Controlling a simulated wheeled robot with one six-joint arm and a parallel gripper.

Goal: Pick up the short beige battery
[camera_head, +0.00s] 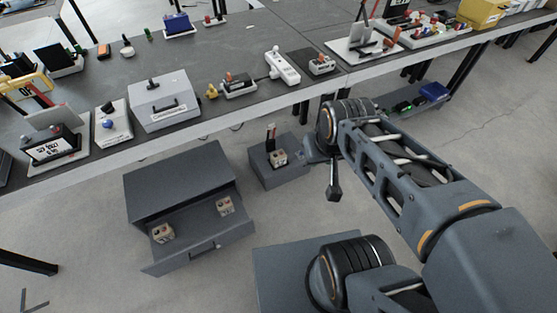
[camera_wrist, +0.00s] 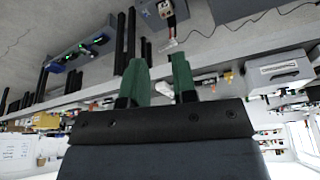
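No object in view can be told for certain as the short beige battery. A small beige block with dark spots (camera_head: 278,157) sits on a low grey box (camera_head: 285,175), beside a dark upright piece with a red part. Two similar beige blocks, one at the left (camera_head: 163,233) and one at the right (camera_head: 225,206), stand in an open grey drawer. In the wrist view my gripper (camera_wrist: 162,75) shows two green fingers spread apart with nothing between them. The low box with a beige item (camera_wrist: 166,10) is at the top of that view, beyond the fingertips.
A long grey table (camera_head: 200,75) with many items runs across the back, its front edge close behind my arm. The grey drawer cabinet (camera_head: 180,180) stands on the floor at the left. Open floor lies between cabinet and low box.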

